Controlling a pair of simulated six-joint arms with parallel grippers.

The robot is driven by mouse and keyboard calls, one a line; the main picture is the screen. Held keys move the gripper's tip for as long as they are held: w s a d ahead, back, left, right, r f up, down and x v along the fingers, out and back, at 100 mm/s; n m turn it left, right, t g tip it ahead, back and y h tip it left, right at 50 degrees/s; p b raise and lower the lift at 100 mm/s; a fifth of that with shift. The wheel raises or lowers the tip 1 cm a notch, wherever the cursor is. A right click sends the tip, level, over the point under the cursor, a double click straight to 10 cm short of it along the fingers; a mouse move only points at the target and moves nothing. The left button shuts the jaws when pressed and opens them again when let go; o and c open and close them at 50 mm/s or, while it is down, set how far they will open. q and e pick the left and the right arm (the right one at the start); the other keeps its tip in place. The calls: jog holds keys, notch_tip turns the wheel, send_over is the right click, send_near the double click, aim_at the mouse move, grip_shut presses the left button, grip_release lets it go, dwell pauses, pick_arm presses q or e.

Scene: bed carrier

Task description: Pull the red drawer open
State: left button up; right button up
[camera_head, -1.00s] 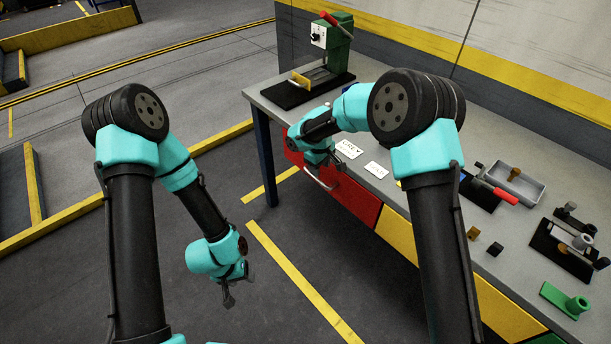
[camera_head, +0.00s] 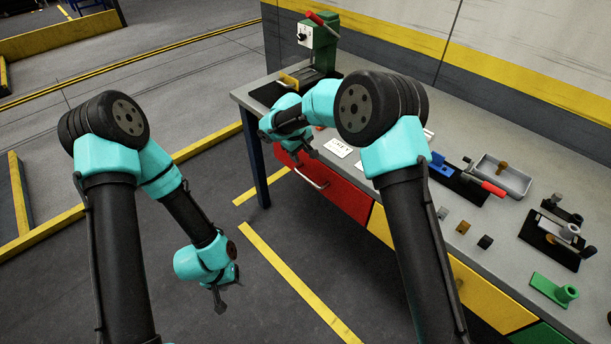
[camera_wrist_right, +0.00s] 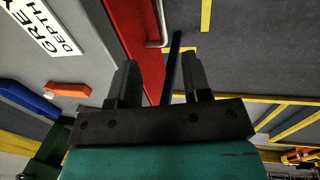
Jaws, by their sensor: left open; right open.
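The red drawer (camera_head: 342,192) is in the workbench front at its left end and looks shut. Its pale bar handle (camera_head: 314,183) shows below my right gripper, and in the right wrist view (camera_wrist_right: 162,35) it lies beyond the fingertips. My right gripper (camera_head: 305,155) is open and empty, at the bench edge just above the drawer front. In the right wrist view its two fingers (camera_wrist_right: 158,78) are apart, with the red front (camera_wrist_right: 130,30) between and ahead of them. I see no contact with the handle. My left gripper (camera_head: 228,292) is open and empty, low over the floor.
The bench top (camera_head: 455,185) carries a GREY label (camera_head: 338,148), a grey tray (camera_head: 503,177), a green press (camera_head: 322,45) and several small parts. A yellow drawer (camera_head: 380,227) adjoins the red one.

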aim_at(306, 176)
jog(key=f, duration=0.4)
jog(key=w+d+f, duration=0.1)
jog(key=f, duration=0.3)
jog(key=d+f, duration=0.1)
jog(key=f, duration=0.4)
jog(key=shift+w+f, duration=0.1)
jog(key=shift+w, duration=0.3)
grip_shut()
